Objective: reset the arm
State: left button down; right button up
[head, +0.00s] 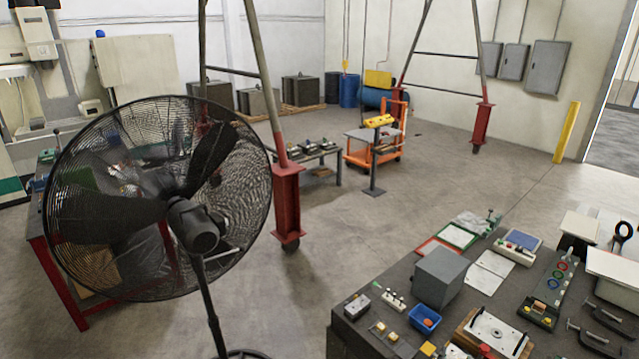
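Neither of my arms nor either gripper shows in the head view. The task names no object besides the arm. The nearest work surface is a dark workbench (345,327) at the lower right, with many small items on it. Its right and near parts are cut off by the picture edge.
A large black pedestal fan (192,225) stands close at left, partly hiding a red-framed table (62,285). A gantry with red feet (286,205) stands behind it. An orange cart (375,150) is farther back. The middle floor is clear. A grey box (438,277) sits on the workbench.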

jog(key=s+d+f+m+g, duration=0.25)
jog(key=s+f+m, duration=0.25)
jog(key=s+m, duration=0.25)
jog(key=s+d+f+m+g, duration=0.1)
jog(key=s+f+m+g, duration=0.4)
jog(key=m, duration=0.4)
jog(key=s+a+f+m+g+y, duration=0.2)
jog(key=s+a+f+m+y, duration=0.15)
jog(key=s+m, duration=0.5)
jog(key=s+a+f+m+g+y, duration=0.2)
jog(key=s+a+m, duration=0.3)
jog(key=s, duration=0.6)
notch_tip(320, 180, down, 38)
jog(key=b, duration=0.9)
pick_arm(q)
notch_tip(320, 180, down, 16)
jog(key=b, duration=0.7)
jog(key=shift+s, duration=0.35)
pick_arm(e)
jog(key=s+f+g, duration=0.1)
jog(key=s+f, duration=0.9)
jog(key=f, duration=0.2)
jog(key=s+f+n+g, duration=0.1)
jog(key=s+f, duration=0.9)
jog(key=f, duration=0.3)
jog(key=shift+s+a+f, duration=0.15)
jog(key=shift+s+a, duration=0.2)
